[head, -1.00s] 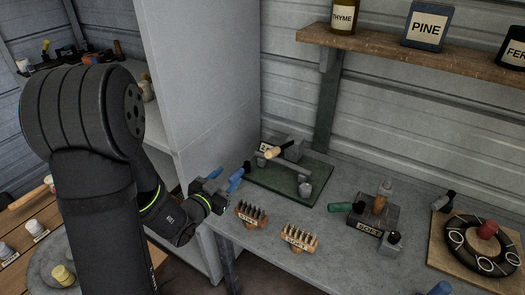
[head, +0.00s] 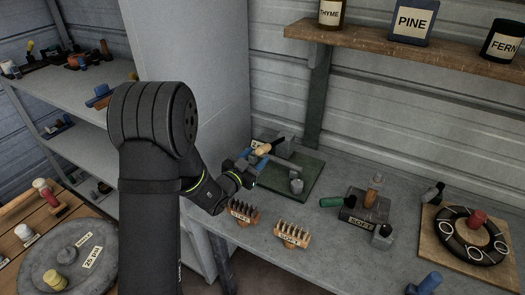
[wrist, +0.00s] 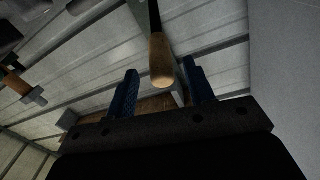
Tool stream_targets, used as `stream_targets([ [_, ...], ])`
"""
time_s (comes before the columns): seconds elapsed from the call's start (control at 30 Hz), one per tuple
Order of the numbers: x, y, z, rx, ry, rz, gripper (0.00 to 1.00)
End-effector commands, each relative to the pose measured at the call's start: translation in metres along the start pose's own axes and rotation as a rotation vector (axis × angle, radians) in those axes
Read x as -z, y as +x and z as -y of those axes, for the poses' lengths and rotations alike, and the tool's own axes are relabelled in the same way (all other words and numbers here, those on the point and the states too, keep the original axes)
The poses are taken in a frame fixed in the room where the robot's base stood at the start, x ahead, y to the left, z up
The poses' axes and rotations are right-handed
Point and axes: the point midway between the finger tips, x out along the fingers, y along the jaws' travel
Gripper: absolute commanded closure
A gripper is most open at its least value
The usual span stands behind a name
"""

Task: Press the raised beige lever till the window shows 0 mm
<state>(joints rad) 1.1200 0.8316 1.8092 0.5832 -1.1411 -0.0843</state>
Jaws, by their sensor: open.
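The beige lever (head: 264,149) stands over a grey device on a dark green base plate (head: 308,172) on the workbench. My gripper (head: 253,163) is open and empty beside the lever, at the left end of the device. In the wrist view the lever's rounded beige end (wrist: 161,66) lies between my two blue fingers (wrist: 162,84), with a gap on each side. Its dark shaft runs up out of the frame. A pale window or label on the device is mostly hidden behind the gripper and lever; no reading is legible.
Two brush-like wooden blocks (head: 291,234) stand at the bench's front edge. A block with a green handle (head: 334,202) and a black ring on a board (head: 432,242) are to the right. A shelf (head: 400,45) with containers hangs above. A grey cabinet wall (head: 190,80) rises to the left.

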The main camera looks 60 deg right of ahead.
Motion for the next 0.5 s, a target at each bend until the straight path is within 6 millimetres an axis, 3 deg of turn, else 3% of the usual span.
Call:
stream_targets([
  [0.2, 0.000, 0.034, 0.000, 0.000, 0.000, 0.000, 0.51],
  [0.5, 0.000, 0.047, 0.000, 0.000, -0.001, 0.001, 0.51],
])
